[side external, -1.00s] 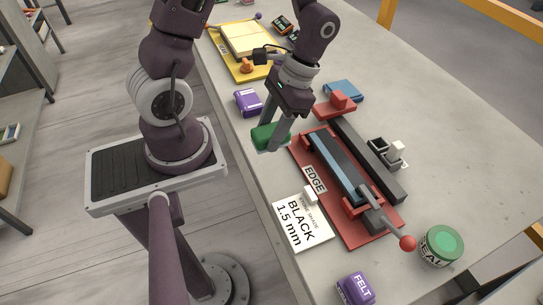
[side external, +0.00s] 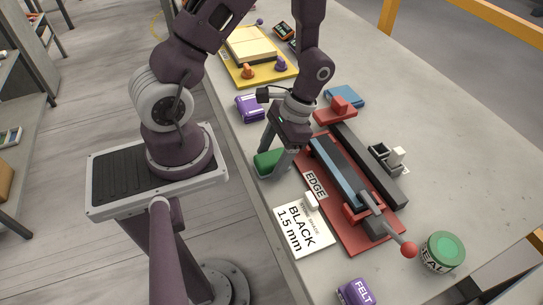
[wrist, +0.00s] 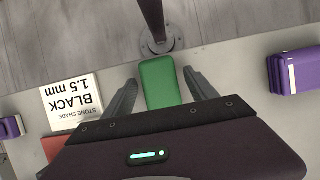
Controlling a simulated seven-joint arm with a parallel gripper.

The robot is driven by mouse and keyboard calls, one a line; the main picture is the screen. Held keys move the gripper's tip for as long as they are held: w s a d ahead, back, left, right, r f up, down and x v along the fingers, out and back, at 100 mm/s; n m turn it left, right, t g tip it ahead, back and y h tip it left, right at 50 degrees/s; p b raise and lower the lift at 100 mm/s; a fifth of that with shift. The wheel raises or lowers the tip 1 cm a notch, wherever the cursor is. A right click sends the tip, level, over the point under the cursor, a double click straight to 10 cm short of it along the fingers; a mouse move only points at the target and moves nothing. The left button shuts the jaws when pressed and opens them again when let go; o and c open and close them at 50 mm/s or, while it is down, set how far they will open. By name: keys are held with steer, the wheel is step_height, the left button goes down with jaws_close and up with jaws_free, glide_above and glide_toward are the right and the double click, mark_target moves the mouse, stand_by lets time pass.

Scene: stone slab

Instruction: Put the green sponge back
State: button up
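The green sponge (side external: 270,161) is a block with a pale lower edge, near the slab's edge facing my base. My gripper (side external: 277,160) points down with one finger on each side of it.
A red jig (side external: 354,218) with a dark bar stands right of the sponge. A white BLACK 1.5 mm card (side external: 303,231) lies nearer the camera. A purple block (side external: 250,107) lies beyond, and a purple FELT block (side external: 356,292) is nearest. A green-lidded jar (side external: 443,250) stands right.

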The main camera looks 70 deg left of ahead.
steer(key=v, duration=1.2)
steer(key=s+d+r+t, duration=0.2)
steer(key=s+r+t, duration=0.2)
steer(key=r, duration=0.4)
steer(key=s+d+r+t, duration=0.2)
steer(key=s+r+t, duration=0.3)
steer(key=r, duration=0.3)
steer(key=shift+d+t, duration=0.35)
steer(key=shift+t, duration=0.25)
